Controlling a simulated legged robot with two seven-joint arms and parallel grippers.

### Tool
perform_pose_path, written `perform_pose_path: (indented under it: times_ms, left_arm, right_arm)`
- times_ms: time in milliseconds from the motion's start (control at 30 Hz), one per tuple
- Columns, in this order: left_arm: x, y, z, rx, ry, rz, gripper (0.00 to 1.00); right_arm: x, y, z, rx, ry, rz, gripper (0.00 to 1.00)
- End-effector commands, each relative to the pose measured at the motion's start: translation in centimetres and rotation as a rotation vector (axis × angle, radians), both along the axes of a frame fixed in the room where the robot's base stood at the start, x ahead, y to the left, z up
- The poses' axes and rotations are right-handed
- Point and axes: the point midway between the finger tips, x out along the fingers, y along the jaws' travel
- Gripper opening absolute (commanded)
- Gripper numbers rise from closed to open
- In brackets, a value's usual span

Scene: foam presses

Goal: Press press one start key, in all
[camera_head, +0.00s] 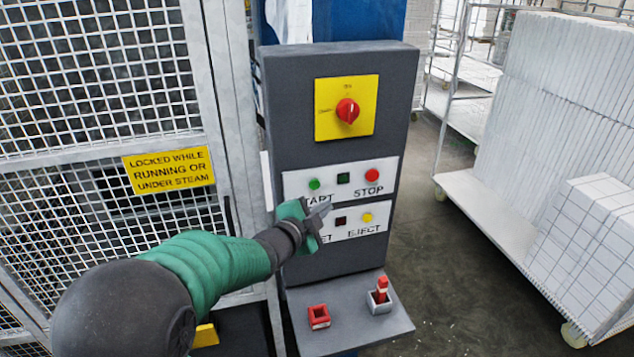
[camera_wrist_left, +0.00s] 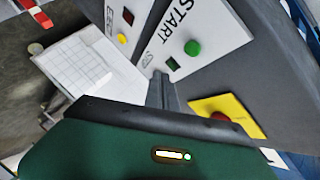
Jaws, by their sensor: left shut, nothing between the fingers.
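The grey control panel (camera_head: 290,120) stands in the middle of the head view. Its upper white plate holds the green start key (camera_head: 314,184), a dark green square lamp (camera_head: 343,178) and the red stop key (camera_head: 372,175). My left gripper (camera_head: 326,209) is shut and empty, in front of the panel, just below the start key in the picture. It covers part of the START label and the lower plate's left end. Whether its tips touch the panel I cannot tell. In the left wrist view the start key (camera_wrist_left: 192,47) is uncovered, beyond and right of the fingers (camera_wrist_left: 160,76).
The lower plate carries a dark red lamp (camera_head: 341,221) and a yellow eject key (camera_head: 367,217). A red rotary switch (camera_head: 347,110) sits above. A shelf (camera_head: 350,325) juts out below with red fittings. A mesh guard (camera_head: 95,60) stands left, a loaded white trolley (camera_head: 480,195) right.

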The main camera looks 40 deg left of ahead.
Motion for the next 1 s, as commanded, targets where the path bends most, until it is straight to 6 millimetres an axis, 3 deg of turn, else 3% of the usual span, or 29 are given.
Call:
perform_pose_path:
  times_ms: [133,333,1000]
  left_arm:
    - [1.4,1.7,0.3,-0.001,0.002,0.002,0.0]
    - [2.8,3.1,0.2,0.001,-0.001,0.0,0.0]
    - [3.2,3.7,0.1,0.001,-0.001,0.0,0.0]
  right_arm:
    - [0.0,0.0,1.4,0.0,0.0,0.001,0.6]
    - [0.0,0.0,1.6,0.0,0.0,0.001,0.6]
    - [0.0,0.0,1.7,0.0,0.0,0.0,0.6]
